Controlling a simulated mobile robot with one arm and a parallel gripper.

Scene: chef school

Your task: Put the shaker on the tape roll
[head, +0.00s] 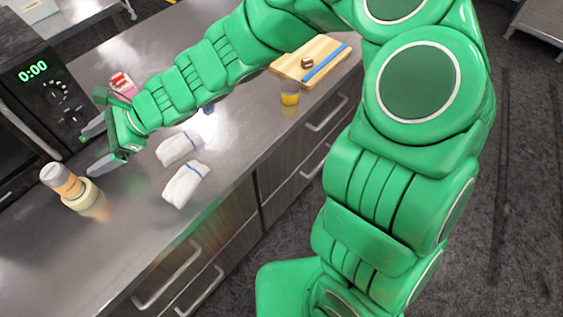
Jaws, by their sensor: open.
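The shaker (62,181), orange with a grey-white top, is at the left of the counter in the head view. Its lower end meets the pale cream tape roll (88,201); it looks seated on the roll, leaning to the upper left in the picture. Whether its base is on the rim or in the hole I cannot tell. My gripper (96,148) is open and empty, with its two grey fingers pointing left. It is above and to the right of the shaker in the picture, apart from it.
Two white folded cloths (183,165) lie right of the tape roll. A black appliance (45,85) with a green clock stands behind. A red-and-pink item (122,84) is beside my gripper. A small yellow jar (290,94) and a cutting board (290,66) are farther right. The front-left counter is clear.

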